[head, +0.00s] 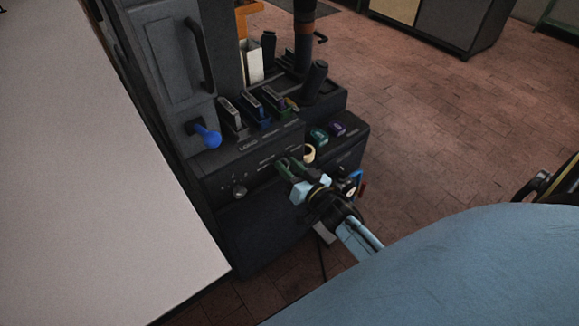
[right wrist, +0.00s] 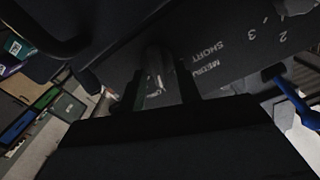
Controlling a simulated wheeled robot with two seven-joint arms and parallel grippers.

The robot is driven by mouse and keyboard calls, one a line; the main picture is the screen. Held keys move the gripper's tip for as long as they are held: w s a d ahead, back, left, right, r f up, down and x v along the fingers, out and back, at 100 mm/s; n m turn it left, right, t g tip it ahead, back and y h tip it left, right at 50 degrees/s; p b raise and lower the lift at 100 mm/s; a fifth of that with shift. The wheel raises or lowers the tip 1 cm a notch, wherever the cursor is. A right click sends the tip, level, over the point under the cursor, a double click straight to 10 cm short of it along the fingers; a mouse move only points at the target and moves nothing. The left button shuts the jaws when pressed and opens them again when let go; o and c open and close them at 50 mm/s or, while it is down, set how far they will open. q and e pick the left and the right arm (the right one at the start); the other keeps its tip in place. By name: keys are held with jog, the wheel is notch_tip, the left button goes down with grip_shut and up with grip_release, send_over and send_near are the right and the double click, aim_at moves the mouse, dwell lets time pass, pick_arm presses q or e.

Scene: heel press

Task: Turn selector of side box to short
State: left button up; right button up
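The side box (head: 338,150) is the dark lower box at the right of the press, with a green knob and a purple knob on top. My right gripper (head: 290,168) is at the front of the dark housing beside it, its fingers apart. In the right wrist view the gripper (right wrist: 163,92) points at a dark panel with the white words SHORT and MEDIUM. A greyish knob-like part (right wrist: 155,58), likely the selector, shows just beyond and between the fingers. I cannot tell whether they touch it. My left gripper is not in view.
A blue-knobbed lever (head: 207,136) and several coloured levers (head: 253,106) stand above the panel. A small round knob (head: 239,190) is left of my gripper. A pale table (head: 90,190) fills the left. Brick floor (head: 430,120) is open at right.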

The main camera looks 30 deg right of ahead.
grip_shut()
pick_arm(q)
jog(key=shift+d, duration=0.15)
pick_arm(e)
jog(key=shift+n, duration=0.4)
jog(key=n, duration=0.2)
jog(key=shift+a+n, duration=0.2)
jog(key=shift+n, duration=0.2)
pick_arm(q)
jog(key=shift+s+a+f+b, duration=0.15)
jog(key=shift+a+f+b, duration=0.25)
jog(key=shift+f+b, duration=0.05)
pick_arm(e)
jog(key=n, duration=0.8)
jog(key=a+n, duration=0.1)
jog(key=n, duration=0.3)
jog(key=shift+f, duration=0.3)
jog(key=shift+n, duration=0.4)
